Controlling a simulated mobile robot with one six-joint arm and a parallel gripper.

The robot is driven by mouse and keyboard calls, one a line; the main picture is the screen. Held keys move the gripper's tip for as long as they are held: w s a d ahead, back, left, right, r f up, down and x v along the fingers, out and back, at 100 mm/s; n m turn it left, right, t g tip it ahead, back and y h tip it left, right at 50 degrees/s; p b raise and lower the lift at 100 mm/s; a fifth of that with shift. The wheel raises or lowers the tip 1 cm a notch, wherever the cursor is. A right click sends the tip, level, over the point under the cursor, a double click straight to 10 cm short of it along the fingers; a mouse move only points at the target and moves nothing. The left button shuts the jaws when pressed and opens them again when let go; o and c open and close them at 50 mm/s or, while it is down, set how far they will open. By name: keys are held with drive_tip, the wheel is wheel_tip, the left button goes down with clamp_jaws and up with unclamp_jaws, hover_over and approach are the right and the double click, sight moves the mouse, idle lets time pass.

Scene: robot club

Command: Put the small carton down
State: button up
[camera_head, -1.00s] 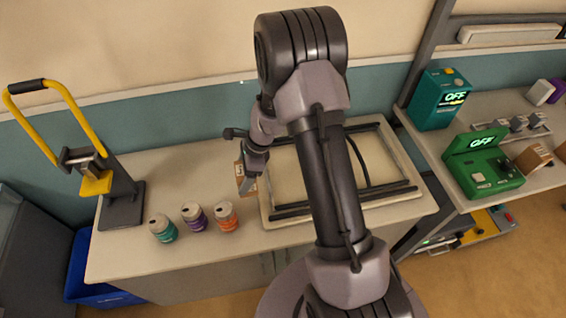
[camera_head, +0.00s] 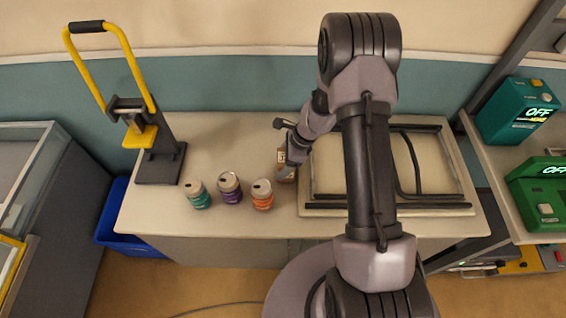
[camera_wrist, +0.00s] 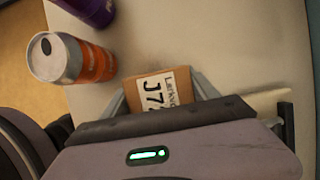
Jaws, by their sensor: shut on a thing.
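The small carton (camera_wrist: 158,90) is brown cardboard with a white label printed in black. It shows between the two fingers of my gripper (camera_wrist: 165,92) in the wrist view, and my gripper is shut on it. In the head view the carton (camera_head: 284,172) shows as a small brown patch below my gripper (camera_head: 287,165), just right of the orange can. I cannot tell whether its underside touches the table (camera_head: 225,140). Much of the carton is hidden by my gripper.
An orange can (camera_head: 262,196), a purple can (camera_head: 230,188) and a teal can (camera_head: 198,196) stand left of the carton. A framed panel (camera_head: 330,208) lies to its right. A yellow-handled press (camera_head: 160,165) stands at the table's left end. The table behind the cans is clear.

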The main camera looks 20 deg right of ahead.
drive_tip(key=o, duration=1.6)
drive_tip(key=shift+f, duration=0.15)
